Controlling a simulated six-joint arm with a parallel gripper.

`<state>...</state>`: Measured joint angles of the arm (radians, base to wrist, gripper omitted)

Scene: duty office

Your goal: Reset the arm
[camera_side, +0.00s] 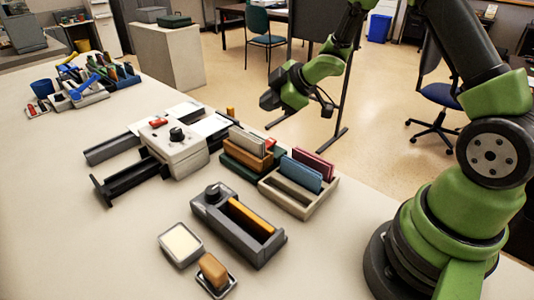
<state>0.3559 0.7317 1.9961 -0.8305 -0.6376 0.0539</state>
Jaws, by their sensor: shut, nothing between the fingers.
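My gripper (268,100) shows in the side view as a small dark shape at the end of my green and black arm. It hangs in the air at upper centre, behind and above the file holders as seen here. It is shut and holds nothing. Its fingertips are small and dark at this distance. My arm reaches up from its base at the lower right, and its upper part runs out of the top of the picture.
The pale table (70,220) has free room at left and front. A white device (182,152), card holders (297,190), a dark grey tray (222,222), a cream pad (181,244) and a brown block (213,269) stand in the middle. Desk clutter (85,92) stands far left.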

